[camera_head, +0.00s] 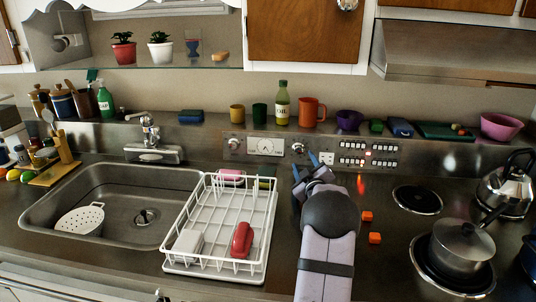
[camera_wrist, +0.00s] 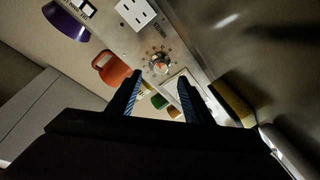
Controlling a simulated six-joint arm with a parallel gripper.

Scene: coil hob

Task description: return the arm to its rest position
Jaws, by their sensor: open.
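My gripper (camera_head: 304,166) is in the head view, over the counter between the dish rack and the coil hob. It points toward the back control panel (camera_head: 268,147). In the wrist view the two blue-lined fingers of my gripper (camera_wrist: 160,98) stand apart with nothing held between them. A control knob (camera_wrist: 159,63) and an orange mug (camera_wrist: 112,69) show beyond the fingers. My grey arm hides part of the counter behind it in the head view.
The white dish rack (camera_head: 168,265) stands left of my arm, beside the sink (camera_head: 50,205). Orange blocks (camera_head: 375,238) lie to the right. A pot (camera_head: 462,245) and kettle (camera_head: 507,188) stand on the right. Bottles and cups line the back ledge.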

